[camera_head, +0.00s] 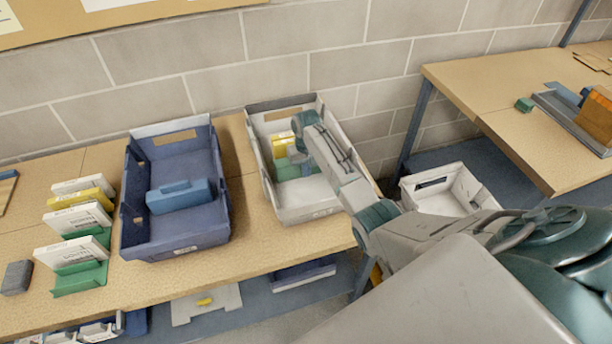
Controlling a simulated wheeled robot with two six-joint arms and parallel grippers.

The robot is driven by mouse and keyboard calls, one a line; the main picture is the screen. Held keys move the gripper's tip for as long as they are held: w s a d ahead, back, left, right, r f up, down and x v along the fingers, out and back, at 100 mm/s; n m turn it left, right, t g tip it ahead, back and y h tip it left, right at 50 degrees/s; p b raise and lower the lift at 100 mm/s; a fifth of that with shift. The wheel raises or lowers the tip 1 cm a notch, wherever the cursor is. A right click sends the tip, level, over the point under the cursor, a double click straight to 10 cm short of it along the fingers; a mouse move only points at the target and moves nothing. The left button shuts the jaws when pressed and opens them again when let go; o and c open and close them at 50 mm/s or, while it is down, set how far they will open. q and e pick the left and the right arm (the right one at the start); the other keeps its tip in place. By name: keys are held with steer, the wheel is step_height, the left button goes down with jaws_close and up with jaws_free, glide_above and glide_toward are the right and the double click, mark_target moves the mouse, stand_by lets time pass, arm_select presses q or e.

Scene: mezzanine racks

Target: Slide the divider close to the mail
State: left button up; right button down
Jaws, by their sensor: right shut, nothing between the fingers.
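A grey tote (311,207) stands on the wooden table. Inside it, a yellow and white mail pack (281,143) stands towards the back left. A green divider (287,172) is in the tote just in front of the mail, partly covered by my arm. My right arm reaches in from the lower right, over the tote's right wall. My right gripper (297,154) is down inside the tote by the mail and the divider. It is shut and holds nothing. Its fingertips are mostly hidden by my wrist, so contact with the divider cannot be told. My left gripper is out of view.
A blue tote (173,243) with a blue block (180,196) stands left of the grey tote. Further left are white and yellow packs with green holders (80,279). An empty-looking white bin (447,190) sits lower right. A brick wall rises behind.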

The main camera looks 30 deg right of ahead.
steer(key=shift+w+d+b, duration=0.25)
steer(key=shift+w+b, duration=0.3)
steer(key=shift+w, duration=0.6)
stand_by(1.0)
steer(key=shift+s+a+r+p, duration=0.1)
steer(key=shift+s+p, duration=0.2)
steer(key=shift+p, duration=0.35)
steer(key=shift+s+p, duration=0.4)
steer(key=shift+p, duration=0.15)
steer(key=shift+a, duration=0.1)
